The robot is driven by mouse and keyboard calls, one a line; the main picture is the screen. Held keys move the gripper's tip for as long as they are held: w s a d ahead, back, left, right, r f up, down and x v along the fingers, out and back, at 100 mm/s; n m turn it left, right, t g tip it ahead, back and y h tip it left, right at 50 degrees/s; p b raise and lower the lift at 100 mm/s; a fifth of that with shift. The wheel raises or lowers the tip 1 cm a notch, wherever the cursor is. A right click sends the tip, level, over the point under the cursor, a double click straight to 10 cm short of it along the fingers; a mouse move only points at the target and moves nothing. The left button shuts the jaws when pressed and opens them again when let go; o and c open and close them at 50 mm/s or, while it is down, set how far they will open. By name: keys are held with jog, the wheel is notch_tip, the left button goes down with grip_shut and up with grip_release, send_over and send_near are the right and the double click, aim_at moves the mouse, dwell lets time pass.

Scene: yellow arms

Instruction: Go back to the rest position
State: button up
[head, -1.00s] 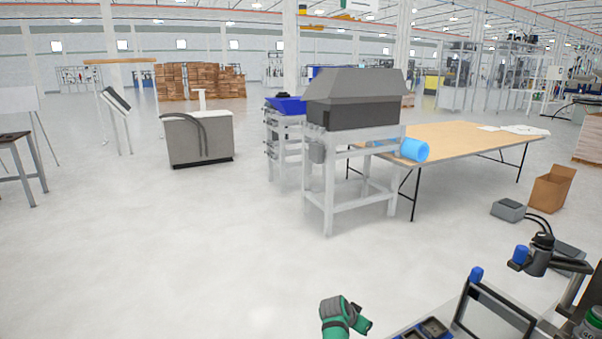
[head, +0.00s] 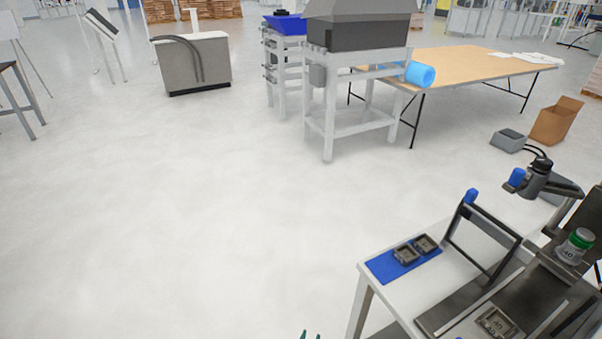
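Only a small dark green piece of my arm or gripper (head: 310,335) shows at the bottom edge of the head view, as two small tips. The rest is cut off by the frame. I cannot tell whether the gripper is open or shut, or whether it holds anything. It appears left of the white workbench (head: 372,300), with floor showing around it.
The workbench carries a blue mat (head: 382,268) with two dark square parts, a dark frame (head: 480,240) and a green-topped container (head: 575,246). A grey machine on a stand (head: 360,35) and a wooden table (head: 465,68) stand farther back. The floor at left and centre is clear.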

jog(key=s+a+r+n+t+y, duration=0.15)
jog(key=s+r, duration=0.25)
jog(key=s, duration=0.7)
jog(key=s+a+r+t+h, duration=0.1)
jog(key=s+a+r, duration=0.15)
jog(key=s, duration=0.85)
jog(key=s+r+n+t, duration=0.1)
jog(key=s+r, duration=0.6)
jog(key=r, duration=0.4)
jog(key=s+d+r+n+t, duration=0.1)
jog(key=s+r, duration=0.7)
jog(key=r, duration=0.3)
jog(key=shift+t+y, duration=0.35)
jog(key=shift+y, duration=0.1)
